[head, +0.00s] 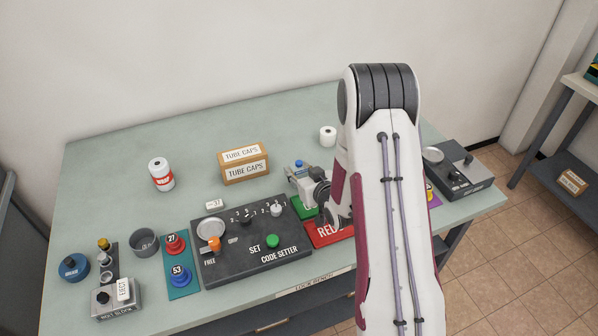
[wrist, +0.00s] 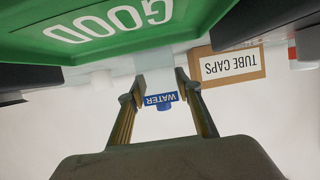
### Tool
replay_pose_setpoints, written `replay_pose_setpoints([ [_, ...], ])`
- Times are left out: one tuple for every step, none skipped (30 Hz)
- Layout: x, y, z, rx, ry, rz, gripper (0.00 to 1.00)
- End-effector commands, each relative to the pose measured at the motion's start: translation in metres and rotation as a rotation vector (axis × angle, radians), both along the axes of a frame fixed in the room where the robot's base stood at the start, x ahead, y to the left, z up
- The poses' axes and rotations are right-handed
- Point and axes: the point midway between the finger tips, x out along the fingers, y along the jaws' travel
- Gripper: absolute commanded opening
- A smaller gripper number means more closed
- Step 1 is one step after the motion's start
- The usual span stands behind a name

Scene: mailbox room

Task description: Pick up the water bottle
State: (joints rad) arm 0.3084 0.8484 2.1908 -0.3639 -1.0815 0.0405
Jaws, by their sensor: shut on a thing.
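The water bottle (wrist: 160,99) is clear, with a blue WATER label and a blue cap, and shows inverted in the wrist view. My gripper (wrist: 158,84) has one finger on each side of it and is shut on it. In the head view the bottle's blue top (head: 298,164) shows just left of my arm, by the green GOOD tray (head: 302,208). My gripper and arm hide most of the bottle there. I cannot tell whether its base touches the table.
A TUBE CAPS box (head: 245,163) stands left of the bottle. A white roll (head: 327,136) stands behind it. The black code setter panel (head: 240,262) and red tray (head: 326,234) lie in front. The table's back left is mostly clear around a red-labelled white container (head: 161,174).

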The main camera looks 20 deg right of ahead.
Motion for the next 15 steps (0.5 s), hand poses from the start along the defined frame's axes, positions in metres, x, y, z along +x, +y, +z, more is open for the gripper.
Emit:
replay_pose_setpoints([
  [0.0, 0.0, 0.003, -0.001, -0.002, 0.0, 0.19],
  [0.0, 0.0, 0.005, -0.001, -0.002, 0.0, 0.19],
  [0.001, 0.0, 0.008, -0.001, -0.003, 0.0, 0.19],
  [0.001, 0.0, 0.01, -0.001, -0.003, 0.0, 0.19],
  [0.0, 0.0, 0.012, -0.002, -0.003, 0.001, 0.19],
  [0.0, 0.0, 0.015, -0.002, -0.002, 0.001, 0.19],
  [0.001, 0.0, 0.018, -0.002, -0.003, 0.001, 0.19],
  [0.001, 0.0, 0.022, -0.002, -0.004, 0.001, 0.19],
  [0.0, 0.0, 0.025, -0.002, -0.004, 0.001, 0.19],
  [0.001, 0.0, 0.029, -0.002, -0.004, 0.001, 0.19],
  [0.001, 0.0, 0.032, -0.002, -0.003, 0.001, 0.19],
  [0.001, 0.0, 0.037, -0.001, -0.003, 0.0, 0.19],
  [0.0, 0.0, 0.04, -0.001, -0.003, 0.0, 0.19],
  [0.0, 0.0, 0.044, -0.002, -0.004, 0.001, 0.19],
  [0.0, 0.0, 0.048, -0.002, -0.003, 0.001, 0.19],
])
